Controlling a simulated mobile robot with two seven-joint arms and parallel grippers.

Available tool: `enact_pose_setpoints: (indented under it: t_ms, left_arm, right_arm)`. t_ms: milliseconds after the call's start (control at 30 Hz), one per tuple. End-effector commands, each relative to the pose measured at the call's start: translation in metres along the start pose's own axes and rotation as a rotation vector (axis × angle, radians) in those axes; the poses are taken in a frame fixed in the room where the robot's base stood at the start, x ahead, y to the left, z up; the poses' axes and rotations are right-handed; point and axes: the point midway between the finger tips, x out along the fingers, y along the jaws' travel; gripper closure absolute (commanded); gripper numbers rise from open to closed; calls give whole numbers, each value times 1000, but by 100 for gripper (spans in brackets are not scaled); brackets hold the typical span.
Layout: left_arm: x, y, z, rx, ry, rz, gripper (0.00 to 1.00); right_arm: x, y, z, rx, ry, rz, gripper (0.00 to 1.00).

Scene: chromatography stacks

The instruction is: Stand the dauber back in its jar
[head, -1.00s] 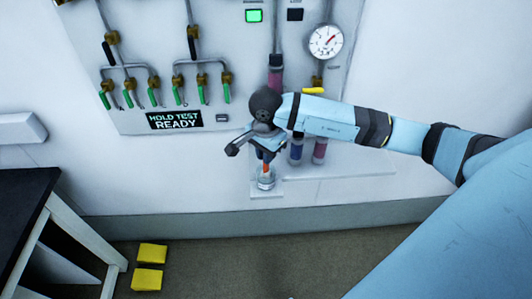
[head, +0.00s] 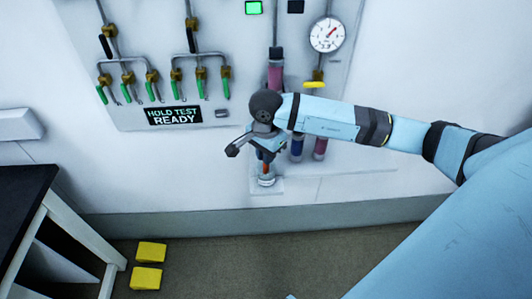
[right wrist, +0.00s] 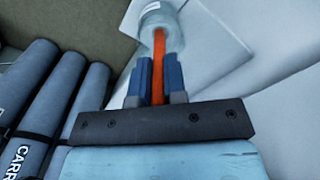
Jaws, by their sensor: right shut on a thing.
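My right gripper (head: 265,150) is shut on the dauber, an orange stick (right wrist: 160,50) that shows between the blue fingers (right wrist: 154,80) in the right wrist view. The dauber points down at the clear jar (head: 266,181) on the small ledge below the wall panel. In the right wrist view the jar (right wrist: 158,14) is at the top, and the dauber's far end overlaps its mouth. I cannot tell how deep the end sits. In the head view a short orange part (head: 265,167) shows just above the jar. My left gripper is out of view.
Pink and blue columns (head: 297,148) stand close right of the gripper. The panel carries green-handled valves (head: 201,88), a gauge (head: 327,35) and a "HOLD TEST READY" sign (head: 173,116). A dark-topped table (head: 22,200) is at left. Yellow blocks (head: 147,278) lie on the floor.

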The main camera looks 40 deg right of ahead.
Motion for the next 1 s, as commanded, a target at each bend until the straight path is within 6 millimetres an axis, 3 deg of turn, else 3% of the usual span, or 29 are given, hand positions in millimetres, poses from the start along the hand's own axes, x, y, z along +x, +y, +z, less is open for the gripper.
enact_pose_setpoints:
  t_ms: [33,267,300,433,633,700,733,1000]
  left_arm:
    - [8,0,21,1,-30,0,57]
    - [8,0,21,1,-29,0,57]
    - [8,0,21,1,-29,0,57]
    - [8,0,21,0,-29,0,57]
    - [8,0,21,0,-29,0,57]
    - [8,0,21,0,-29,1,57]
    - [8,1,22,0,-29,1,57]
    - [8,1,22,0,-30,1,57]
  right_arm:
    - [6,0,0,0,0,0,100]
    - [6,0,0,0,0,0,100]
    - [6,0,0,0,0,-1,85]
    - [7,0,0,0,0,0,58]
    - [7,0,0,0,0,0,55]
    - [7,0,0,0,0,0,39]
    - [7,0,0,0,0,0,36]
    - [7,0,0,0,0,0,36]
